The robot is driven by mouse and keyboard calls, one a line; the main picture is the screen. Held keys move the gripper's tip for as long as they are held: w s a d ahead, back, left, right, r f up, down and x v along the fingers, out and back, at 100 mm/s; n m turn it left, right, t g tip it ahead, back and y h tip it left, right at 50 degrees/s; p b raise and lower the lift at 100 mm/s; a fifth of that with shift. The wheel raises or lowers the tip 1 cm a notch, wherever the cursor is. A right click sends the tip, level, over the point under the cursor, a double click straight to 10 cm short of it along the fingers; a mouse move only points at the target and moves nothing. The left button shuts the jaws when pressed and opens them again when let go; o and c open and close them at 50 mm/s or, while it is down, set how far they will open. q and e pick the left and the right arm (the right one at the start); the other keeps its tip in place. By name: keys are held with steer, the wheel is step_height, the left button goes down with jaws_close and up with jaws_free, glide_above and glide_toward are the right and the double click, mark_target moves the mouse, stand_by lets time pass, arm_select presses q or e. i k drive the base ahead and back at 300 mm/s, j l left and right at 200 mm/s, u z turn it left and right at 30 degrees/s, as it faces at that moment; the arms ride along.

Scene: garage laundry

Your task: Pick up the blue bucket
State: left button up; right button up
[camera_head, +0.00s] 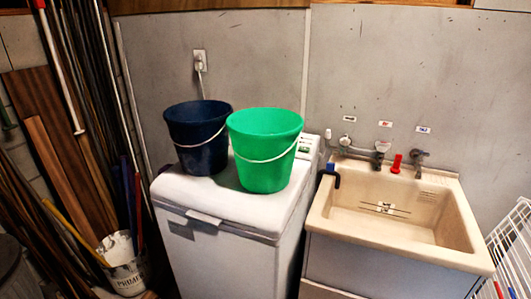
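A dark blue bucket (200,143) stands upright on the lid of the white washing machine (181,188) in the head view. It has a light handle hanging across its front. A green bucket (265,157) stands upright just to its right and slightly nearer, and hides part of the blue bucket's right side. Neither of my grippers shows in this view.
A beige sink (463,238) with taps stands right of the washing machine. Poles and wooden boards (60,160) lean at the left, with a white paint bucket (124,268) on the floor. A white wire rack (513,245) is at the right edge.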

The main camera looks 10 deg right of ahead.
mark_target(199, 132)
steer(key=i+j+z, duration=0.65)
steer(key=i+j, duration=0.15)
